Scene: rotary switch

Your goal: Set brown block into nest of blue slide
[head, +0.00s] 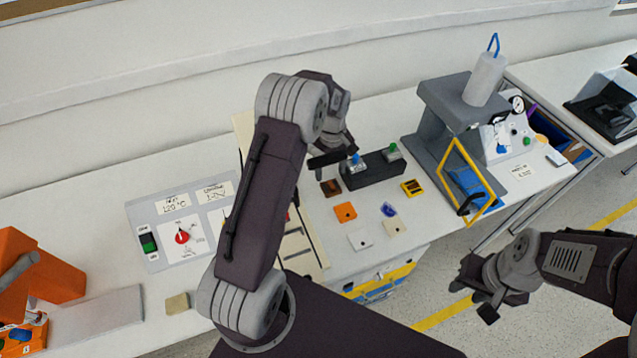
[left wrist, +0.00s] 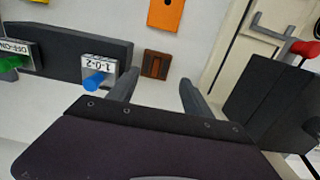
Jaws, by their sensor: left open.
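The brown block (head: 331,187) lies flat on the white table, left of the dark switch box. It also shows in the left wrist view (left wrist: 156,65), just beyond my left fingertips and roughly in line with the gap between them. My left gripper (head: 333,162) is open and empty above the table; it also shows in the left wrist view (left wrist: 159,88). The blue slide (head: 467,187) sits behind the yellow frame at the front of the grey press; its nest is hard to make out. My right gripper (head: 475,286) is away over the floor, and its jaw opening is unclear.
The dark switch box (head: 374,171) has a blue knob and a green one. Orange (head: 345,212), yellow (head: 411,187) and pale pieces (head: 360,239) lie nearby. The yellow frame (head: 463,165) stands before the grey press (head: 440,105). A control panel (head: 181,238) lies at the left.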

